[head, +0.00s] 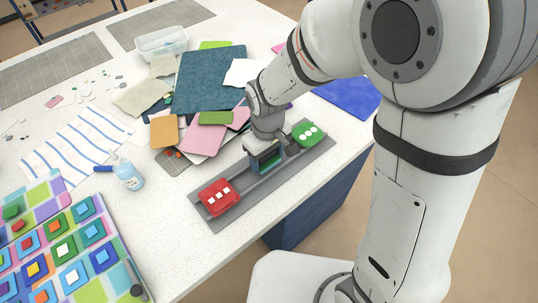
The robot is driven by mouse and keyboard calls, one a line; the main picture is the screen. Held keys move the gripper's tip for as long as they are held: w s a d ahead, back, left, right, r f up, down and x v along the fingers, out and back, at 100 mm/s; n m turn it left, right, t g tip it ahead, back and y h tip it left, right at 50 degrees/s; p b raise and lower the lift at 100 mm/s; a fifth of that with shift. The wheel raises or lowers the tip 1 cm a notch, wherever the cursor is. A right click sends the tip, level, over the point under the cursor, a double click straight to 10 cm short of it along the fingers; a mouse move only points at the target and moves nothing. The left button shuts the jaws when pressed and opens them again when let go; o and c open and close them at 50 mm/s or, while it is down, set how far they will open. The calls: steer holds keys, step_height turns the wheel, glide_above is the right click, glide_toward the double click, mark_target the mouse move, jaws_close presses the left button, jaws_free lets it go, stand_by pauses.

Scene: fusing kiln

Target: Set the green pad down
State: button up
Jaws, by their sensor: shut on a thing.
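The green pad (308,134) has white round dots on top and is at the far right end of a long grey tray (233,214). My gripper (266,160) points down over the middle of the tray, to the left of the green pad. It is shut on a small dark teal block (267,165), mostly hidden by the fingers. I cannot tell whether this block touches the tray. A red pad (219,197) with white squares lies at the near left end of the tray.
Coloured sheets (211,78) are piled behind the tray. A small bottle (129,175) stands to the left, beside a striped cloth (75,139). Patterned tile panels (97,287) fill the near left. The table's edge runs close along the tray's right side.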

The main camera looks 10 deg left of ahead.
steer(key=shift+f, duration=0.15)
steer(key=shift+f, duration=0.1)
steer(key=o, duration=1)
steer(key=shift+o, duration=0.2)
step_height(320, 180, up, 12)
steer(key=s+d+r+m+t, duration=0.1)
steer(key=s+d+m, duration=0.1)
steer(key=d, duration=0.5)
steer(key=s+d+r+m+t, duration=0.1)
steer(key=d+m, duration=0.3)
steer(key=d, duration=0.4)
steer(key=s+d+r+m+t, duration=0.1)
steer(key=s+d+m, duration=0.3)
steer(key=d, duration=0.4)
steer(key=shift+r, duration=0.25)
steer(key=shift+s+d, duration=0.1)
